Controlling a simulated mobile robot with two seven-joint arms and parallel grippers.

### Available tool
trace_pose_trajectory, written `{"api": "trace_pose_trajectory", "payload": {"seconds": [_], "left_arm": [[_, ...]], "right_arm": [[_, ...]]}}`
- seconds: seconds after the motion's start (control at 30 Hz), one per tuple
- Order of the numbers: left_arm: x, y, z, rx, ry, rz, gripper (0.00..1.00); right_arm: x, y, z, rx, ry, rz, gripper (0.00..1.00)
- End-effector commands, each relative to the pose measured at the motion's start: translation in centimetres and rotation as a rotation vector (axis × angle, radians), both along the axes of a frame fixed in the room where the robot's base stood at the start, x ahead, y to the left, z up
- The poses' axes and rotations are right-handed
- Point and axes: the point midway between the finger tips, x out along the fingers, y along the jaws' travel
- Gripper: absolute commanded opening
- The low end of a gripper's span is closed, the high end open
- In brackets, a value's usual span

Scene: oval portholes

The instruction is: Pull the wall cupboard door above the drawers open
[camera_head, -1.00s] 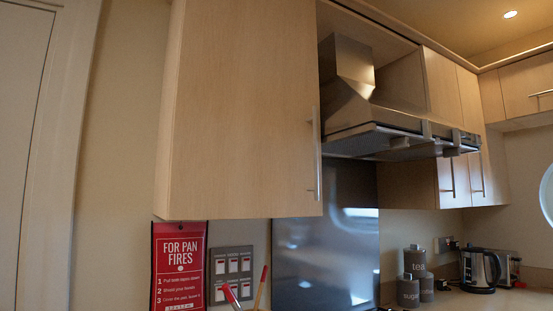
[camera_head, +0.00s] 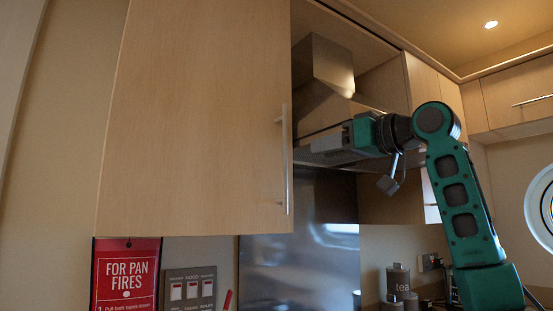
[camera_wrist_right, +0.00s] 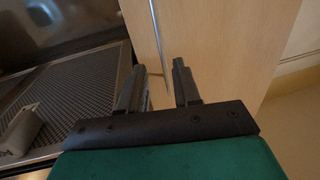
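The wall cupboard door (camera_head: 200,120) is a tall pale wood panel and appears shut. Its vertical metal bar handle (camera_head: 285,165) is near the door's right edge. My right gripper (camera_head: 316,146) comes in from the right, just right of the handle in the head view. In the right wrist view my right gripper (camera_wrist_right: 158,78) is open and empty. There the handle (camera_wrist_right: 159,45) shows in line with the gap between the fingers, with the door (camera_wrist_right: 215,45) behind it. I cannot tell whether the bar is between the fingertips. My left gripper is not in view.
A metal cooker hood (camera_head: 328,68) is right beside the door, behind my right arm. Its mesh underside (camera_wrist_right: 75,95) shows in the wrist view. Below are a red fire sign (camera_head: 126,275), a switch panel (camera_head: 190,288) and canisters (camera_head: 398,280). Space in front of the door looks clear.

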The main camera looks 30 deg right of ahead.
Motion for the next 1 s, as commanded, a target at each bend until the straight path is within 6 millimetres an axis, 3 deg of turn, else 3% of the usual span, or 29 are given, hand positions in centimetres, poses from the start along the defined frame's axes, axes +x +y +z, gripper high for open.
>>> {"api": "trace_pose_trajectory", "payload": {"seconds": [0.53,0.7,1.0], "left_arm": [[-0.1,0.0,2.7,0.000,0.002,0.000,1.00],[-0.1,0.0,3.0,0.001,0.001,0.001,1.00],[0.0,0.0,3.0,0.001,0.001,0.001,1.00]], "right_arm": [[9.8,3.4,0.1,0.001,0.003,0.000,0.32],[11.1,3.9,0.0,-0.002,0.002,-0.001,0.32],[11.3,4.0,-0.1,-0.001,0.001,-0.002,0.32]]}}
